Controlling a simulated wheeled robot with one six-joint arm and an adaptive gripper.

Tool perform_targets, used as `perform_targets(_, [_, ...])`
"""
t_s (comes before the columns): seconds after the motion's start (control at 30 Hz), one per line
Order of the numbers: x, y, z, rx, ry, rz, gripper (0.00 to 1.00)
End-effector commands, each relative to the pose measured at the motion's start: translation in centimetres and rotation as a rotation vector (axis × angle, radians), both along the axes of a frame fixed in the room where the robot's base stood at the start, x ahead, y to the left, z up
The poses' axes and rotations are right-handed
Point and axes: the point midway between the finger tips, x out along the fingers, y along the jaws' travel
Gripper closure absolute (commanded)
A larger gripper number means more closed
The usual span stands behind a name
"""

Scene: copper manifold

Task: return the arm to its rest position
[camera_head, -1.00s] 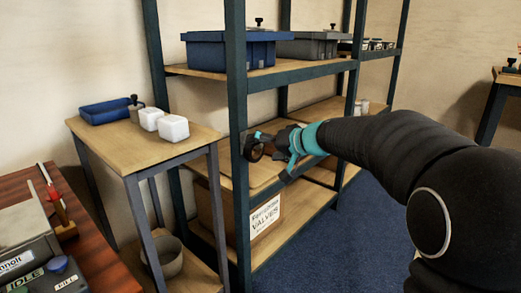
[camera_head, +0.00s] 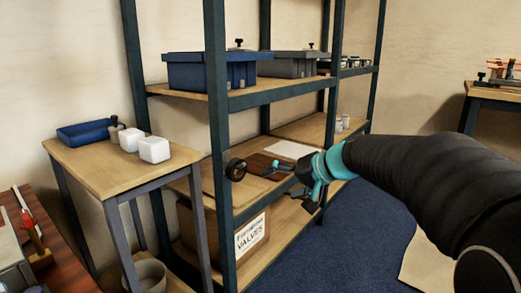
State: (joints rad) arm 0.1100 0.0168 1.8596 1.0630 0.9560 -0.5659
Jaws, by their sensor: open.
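My gripper (camera_head: 309,190), dark with teal parts, is in front of the middle shelf of the blue-grey rack. It is open, with nothing visible between its fingers. My black-sleeved arm reaches in from the right. A dark ring-shaped item (camera_head: 236,170) is at the front left of the middle shelf, beside the rack post. The gripper is to its right and apart from it.
The rack post (camera_head: 217,150) and shelf edge (camera_head: 262,202) are close to the gripper. A brown board (camera_head: 268,166) and white sheet (camera_head: 292,150) lie on the shelf. A box labelled VALVES (camera_head: 251,236) is below. Blue floor (camera_head: 350,235) is free in front.

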Motion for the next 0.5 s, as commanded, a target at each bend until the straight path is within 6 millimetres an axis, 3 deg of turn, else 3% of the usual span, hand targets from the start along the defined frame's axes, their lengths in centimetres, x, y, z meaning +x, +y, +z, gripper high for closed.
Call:
perform_targets(0.03, [-1.4,-0.5,-1.9,-0.036,0.061,-0.014,0.01])
perform_targets(0.2, [-7.6,-2.7,-5.9,-0.199,0.217,-0.062,0.01])
perform_targets(0.5, [-20.2,-7.5,-8.8,-0.542,0.307,-0.132,0.01])
